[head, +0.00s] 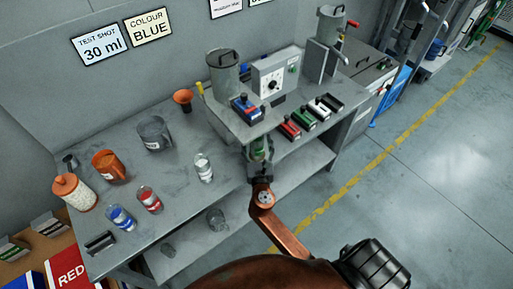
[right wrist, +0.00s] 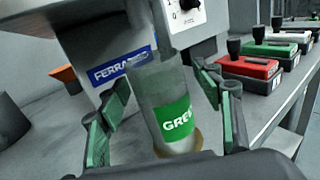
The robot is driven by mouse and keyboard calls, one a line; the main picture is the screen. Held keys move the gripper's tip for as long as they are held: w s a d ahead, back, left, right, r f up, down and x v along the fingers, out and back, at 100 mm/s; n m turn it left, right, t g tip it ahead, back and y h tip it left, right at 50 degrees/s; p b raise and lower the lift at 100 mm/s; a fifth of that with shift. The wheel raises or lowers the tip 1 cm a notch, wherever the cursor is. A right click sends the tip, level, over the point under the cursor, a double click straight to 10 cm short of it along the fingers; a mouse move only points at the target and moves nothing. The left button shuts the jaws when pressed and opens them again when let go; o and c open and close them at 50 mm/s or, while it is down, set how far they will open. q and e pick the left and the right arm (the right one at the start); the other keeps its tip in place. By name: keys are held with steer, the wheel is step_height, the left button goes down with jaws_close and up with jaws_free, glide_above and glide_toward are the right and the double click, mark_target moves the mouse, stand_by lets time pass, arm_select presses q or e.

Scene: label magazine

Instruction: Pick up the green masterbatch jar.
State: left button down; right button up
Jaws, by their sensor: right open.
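The green masterbatch jar (right wrist: 170,85) is a clear, upright cylinder with a green "GREEN" label, partly cut off by my gripper at the bottom of the right wrist view. In the head view, a green part of the jar (head: 259,153) shows at the front edge of the bench, mostly hidden by my gripper. My right gripper (right wrist: 172,108) is open, with one green-padded finger on each side of the jar and visible gaps between. It also shows in the head view (head: 261,163). My left gripper is not in view.
A grey machine with a hopper (head: 223,75) and control box (head: 275,72) stands just behind the jar. Red, green, white and black blocks (head: 303,117) lie to its right. A clear jar (head: 203,168), a red jar (head: 149,199) and a blue jar (head: 121,217) stand left on the bench.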

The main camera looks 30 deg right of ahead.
steer(key=shift+c, duration=0.4)
steer(key=c, duration=1.4)
steer(key=shift+o, duration=0.2)
